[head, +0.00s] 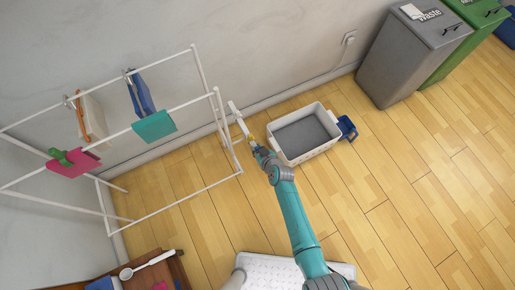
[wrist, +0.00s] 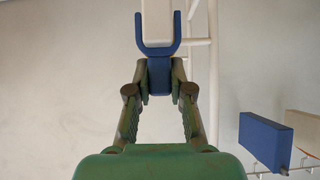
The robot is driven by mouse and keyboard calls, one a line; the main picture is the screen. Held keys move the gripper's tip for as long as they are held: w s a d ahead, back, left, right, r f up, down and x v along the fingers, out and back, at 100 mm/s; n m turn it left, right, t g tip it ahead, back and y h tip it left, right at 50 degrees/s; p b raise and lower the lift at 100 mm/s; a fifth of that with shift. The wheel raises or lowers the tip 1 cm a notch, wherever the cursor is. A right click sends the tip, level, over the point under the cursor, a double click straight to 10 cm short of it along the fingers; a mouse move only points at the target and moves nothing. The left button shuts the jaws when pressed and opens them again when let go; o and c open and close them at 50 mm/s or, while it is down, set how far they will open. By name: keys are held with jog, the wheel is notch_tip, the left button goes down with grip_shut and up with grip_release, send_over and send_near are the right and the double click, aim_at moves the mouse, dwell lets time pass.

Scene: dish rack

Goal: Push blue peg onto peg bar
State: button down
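The blue peg (wrist: 160,73) is a fork-shaped piece with two prongs, seen in the wrist view. My gripper (wrist: 160,82) is shut on its stem, one finger on each side. The prongs point away from my gripper and stand either side of the end of the pale peg bar (wrist: 157,18); how deep the bar sits between them is hard to tell. In the head view, the white peg bar (head: 238,119) is at the right end of the drying rack, and my gripper (head: 259,149) is just below it. The peg is small there.
The white drying rack (head: 180,208) holds a blue item (head: 140,94), a teal one (head: 153,126), a pink one (head: 73,164) and a cream one (head: 92,117). A white basket (head: 327,147) stands right of my gripper. Grey (head: 405,60) and green (head: 475,30) bins stand at upper right.

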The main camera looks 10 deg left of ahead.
jog(key=c, duration=1)
grip_release()
jog(key=shift+o, duration=0.2)
jog(key=v, duration=1.2)
